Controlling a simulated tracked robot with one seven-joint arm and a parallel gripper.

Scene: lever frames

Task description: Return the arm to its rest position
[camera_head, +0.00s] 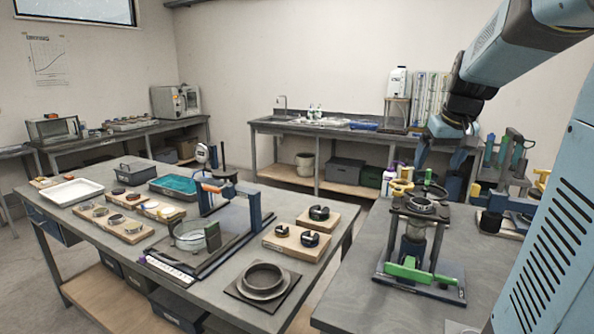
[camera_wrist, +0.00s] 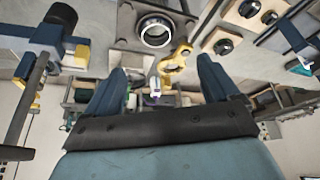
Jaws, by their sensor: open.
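My arm comes in from the upper right of the head view, bent, with my gripper (camera_head: 438,166) hanging in the air above the right bench (camera_head: 352,262). The gripper's two dark blue fingers are apart with nothing held between them. In the wrist view my gripper (camera_wrist: 160,82) also shows its fingers spread wide. The lever frame (camera_head: 415,212) with a metal ring on top and a green handle (camera_head: 420,272) stands on the right bench below the gripper. A yellow handle (camera_wrist: 174,68) shows beyond and between the fingers in the wrist view, apart from them.
A second frame (camera_head: 490,222) with yellow parts stands right of the lever frame. A gap separates the two benches.

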